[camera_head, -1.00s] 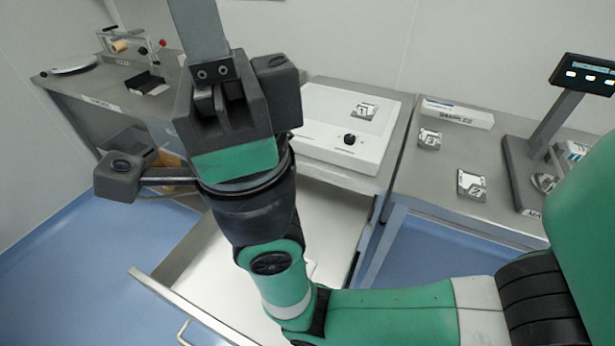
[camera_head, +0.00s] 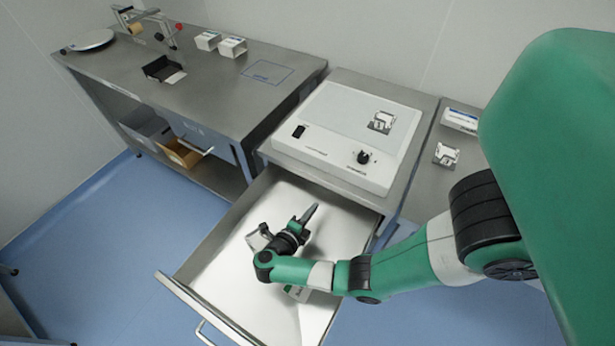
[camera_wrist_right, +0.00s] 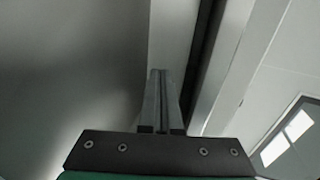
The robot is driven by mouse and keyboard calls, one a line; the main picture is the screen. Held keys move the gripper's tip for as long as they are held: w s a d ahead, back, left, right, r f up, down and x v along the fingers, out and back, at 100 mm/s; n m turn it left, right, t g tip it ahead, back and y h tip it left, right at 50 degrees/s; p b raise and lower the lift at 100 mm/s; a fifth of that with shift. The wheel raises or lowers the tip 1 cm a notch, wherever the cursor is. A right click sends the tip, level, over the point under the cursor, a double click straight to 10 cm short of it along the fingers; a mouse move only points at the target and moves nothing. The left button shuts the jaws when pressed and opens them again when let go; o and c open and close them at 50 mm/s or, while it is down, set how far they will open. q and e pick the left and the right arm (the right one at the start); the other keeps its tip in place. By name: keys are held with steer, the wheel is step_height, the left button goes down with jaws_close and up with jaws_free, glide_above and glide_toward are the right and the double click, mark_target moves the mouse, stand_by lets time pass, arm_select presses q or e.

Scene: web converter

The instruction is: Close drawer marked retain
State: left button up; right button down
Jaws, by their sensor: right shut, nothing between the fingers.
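A wide metal drawer (camera_head: 245,295) stands pulled out below the white light box in the head view, its bar handle (camera_head: 203,333) at the lower left. No marking on it can be read. My right gripper (camera_head: 309,213) is over or inside the drawer, near its back, and points toward the cabinet; I cannot tell its exact height. Its fingers are together with nothing between them, and they also show in the right wrist view (camera_wrist_right: 163,85) close to grey and pale surfaces. My left gripper is not in view.
The white light box (camera_head: 340,135) carries a numbered metal piece (camera_head: 381,122). Left, a steel bench (camera_head: 215,85) holds small boxes, a black tray (camera_head: 160,68) and a round plate; bins (camera_head: 181,152) sit underneath. Blue floor (camera_head: 100,235) is clear left of the drawer.

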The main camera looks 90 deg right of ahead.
steer(key=b, duration=0.2)
glide_above(330, 192)
steer(key=f, duration=0.3)
steer(key=shift+w+a, duration=0.1)
steer(key=shift+a, duration=0.3)
steer(key=shift+d+r, duration=0.1)
steer(key=shift+d, duration=0.3)
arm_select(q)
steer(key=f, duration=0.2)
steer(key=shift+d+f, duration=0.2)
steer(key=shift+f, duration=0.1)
arm_select(e)
steer(key=shift+d, duration=0.1)
